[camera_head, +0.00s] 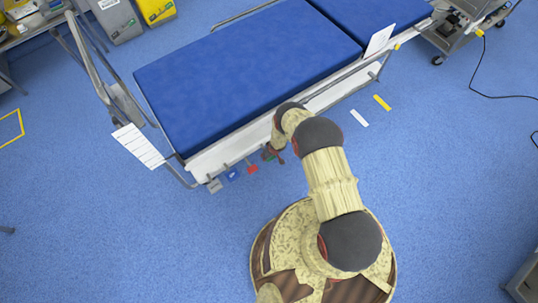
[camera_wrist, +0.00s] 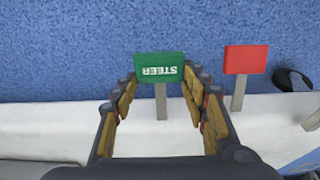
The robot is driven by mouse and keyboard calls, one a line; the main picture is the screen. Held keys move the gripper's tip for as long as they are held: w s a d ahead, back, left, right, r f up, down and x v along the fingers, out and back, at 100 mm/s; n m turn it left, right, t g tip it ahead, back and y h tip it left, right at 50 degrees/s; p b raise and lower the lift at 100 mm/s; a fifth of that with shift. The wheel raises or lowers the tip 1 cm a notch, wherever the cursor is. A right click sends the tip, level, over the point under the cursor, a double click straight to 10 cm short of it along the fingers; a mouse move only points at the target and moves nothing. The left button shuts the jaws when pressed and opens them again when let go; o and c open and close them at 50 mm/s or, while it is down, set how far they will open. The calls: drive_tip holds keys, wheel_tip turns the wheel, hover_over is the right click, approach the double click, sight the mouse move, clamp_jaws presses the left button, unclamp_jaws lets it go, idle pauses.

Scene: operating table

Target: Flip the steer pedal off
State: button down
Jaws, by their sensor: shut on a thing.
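The steer pedal (camera_wrist: 159,67) is a green plate marked STEER, upside down in the wrist view, on a grey stem (camera_wrist: 161,102). My gripper (camera_wrist: 160,84) has one finger on each side of the green plate, with the fingertips at its side edges, and is shut on it. In the head view my gripper (camera_head: 273,152) is at the near long side of the operating table (camera_head: 250,70), low beside its white lower rail. There the green pedal is mostly hidden by my gripper.
A red pedal (camera_wrist: 246,59) stands close beside the green one. In the head view the red (camera_head: 252,169), blue (camera_head: 232,174) and grey (camera_head: 214,186) pedals line up to the left of my gripper. The blue floor (camera_head: 190,240) in front of the pedals is clear.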

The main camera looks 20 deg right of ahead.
drive_tip(key=shift+w+a+r, duration=0.1)
drive_tip(key=shift+w+r, duration=0.35)
drive_tip(key=shift+w, duration=0.4)
drive_tip(key=c, duration=1.5)
unclamp_jaws()
drive_tip(key=o, duration=0.5)
drive_tip(key=shift+s+f, duration=0.25)
drive_tip(key=shift+s, duration=0.15)
drive_tip(key=shift+o, duration=0.2)
drive_tip(key=shift+s, duration=0.1)
drive_tip(key=shift+s, duration=0.1)
drive_tip(key=shift+r, duration=0.1)
drive_tip(key=v, duration=1.1)
drive_tip(key=shift+r, duration=0.3)
drive_tip(key=shift+s, duration=0.15)
